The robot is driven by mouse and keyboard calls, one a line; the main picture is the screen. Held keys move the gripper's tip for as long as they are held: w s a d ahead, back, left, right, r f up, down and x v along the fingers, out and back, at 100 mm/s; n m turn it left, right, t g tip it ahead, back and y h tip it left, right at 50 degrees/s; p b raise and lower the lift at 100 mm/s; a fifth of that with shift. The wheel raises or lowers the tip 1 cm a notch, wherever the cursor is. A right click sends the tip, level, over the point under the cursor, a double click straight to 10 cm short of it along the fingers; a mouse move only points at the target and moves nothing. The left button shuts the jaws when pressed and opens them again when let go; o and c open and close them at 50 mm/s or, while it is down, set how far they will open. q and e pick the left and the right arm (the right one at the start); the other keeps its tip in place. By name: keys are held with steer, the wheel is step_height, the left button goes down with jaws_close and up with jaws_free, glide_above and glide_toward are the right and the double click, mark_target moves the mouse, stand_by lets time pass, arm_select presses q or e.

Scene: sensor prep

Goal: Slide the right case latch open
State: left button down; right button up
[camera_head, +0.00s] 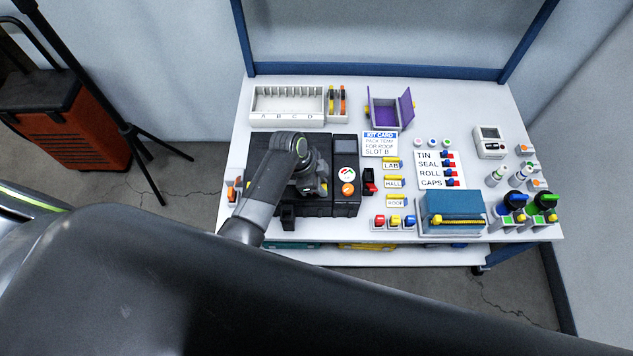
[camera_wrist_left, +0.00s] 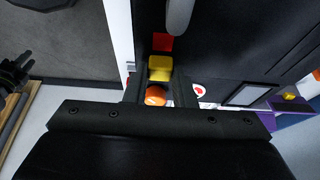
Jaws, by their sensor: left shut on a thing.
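The black case (camera_head: 262,150) lies on the left half of the white table. My left gripper (camera_head: 321,188) is low over its right front part, and the arm covers much of the lid. In the left wrist view, a yellow latch tab (camera_wrist_left: 160,68) sits between the two dark fingertips of the gripper (camera_wrist_left: 160,84), which is shut on it. A red patch (camera_wrist_left: 162,42) shows on the black surface beside the tab. Another black latch or clasp (camera_head: 288,217) is at the case's front left.
A white lettered rack (camera_head: 287,118) stands behind.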

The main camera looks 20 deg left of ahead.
arm_select(q)
steer(key=c, duration=1.2)
jaws_free()
steer(key=shift+w+d, duration=0.1)
steer(key=shift+d, duration=0.15)
steer(key=shift+a+r, duration=0.3)
steer(key=shift+r, duration=0.25)
steer(key=v, duration=1.6)
